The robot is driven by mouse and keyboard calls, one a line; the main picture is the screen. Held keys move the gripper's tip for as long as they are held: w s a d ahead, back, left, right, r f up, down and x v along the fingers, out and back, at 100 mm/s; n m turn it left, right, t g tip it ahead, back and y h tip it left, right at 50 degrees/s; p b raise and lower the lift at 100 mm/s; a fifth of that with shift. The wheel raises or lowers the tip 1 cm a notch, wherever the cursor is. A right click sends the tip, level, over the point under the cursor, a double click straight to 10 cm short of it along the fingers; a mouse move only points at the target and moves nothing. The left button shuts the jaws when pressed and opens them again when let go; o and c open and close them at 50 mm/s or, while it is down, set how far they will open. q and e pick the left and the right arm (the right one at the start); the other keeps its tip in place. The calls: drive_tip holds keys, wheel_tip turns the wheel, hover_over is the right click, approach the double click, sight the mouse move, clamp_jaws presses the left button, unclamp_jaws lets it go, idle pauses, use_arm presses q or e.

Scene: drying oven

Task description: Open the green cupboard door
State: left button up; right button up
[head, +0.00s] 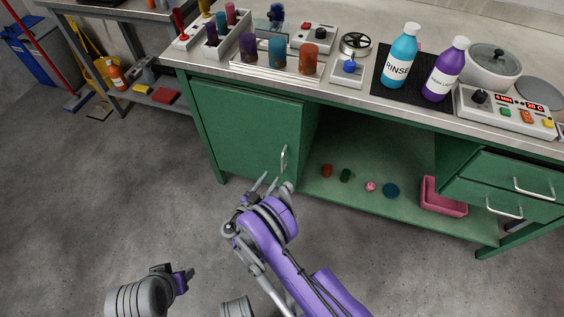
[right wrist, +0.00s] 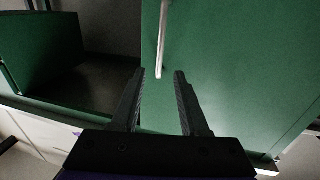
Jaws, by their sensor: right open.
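The green cupboard door (head: 240,128) is at the left of the bench front and looks shut. Its upright metal handle (head: 283,158) is near the door's right edge. My right gripper (head: 267,182) is open and empty, just below and in front of the handle. In the right wrist view, the handle (right wrist: 162,40) ends near the gap between the two open fingertips (right wrist: 160,72); I cannot tell whether they touch. My left gripper (head: 186,276) is low at the left, away from the door; its finger opening is too small to read.
An open shelf (head: 350,190) right of the door holds small items and a pink bin (head: 443,196). Green drawers (head: 510,175) are further right. Bottles and instruments stand on the bench top (head: 330,85). The grey floor (head: 110,200) before the door is clear.

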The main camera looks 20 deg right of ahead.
sight(282, 163)
drive_tip(key=x, duration=0.9)
drive_tip(key=shift+w+d+b, duration=0.15)
drive_tip(key=shift+d+b, duration=0.05)
drive_tip(key=shift+b, duration=0.2)
clamp_jaws()
idle(0.9)
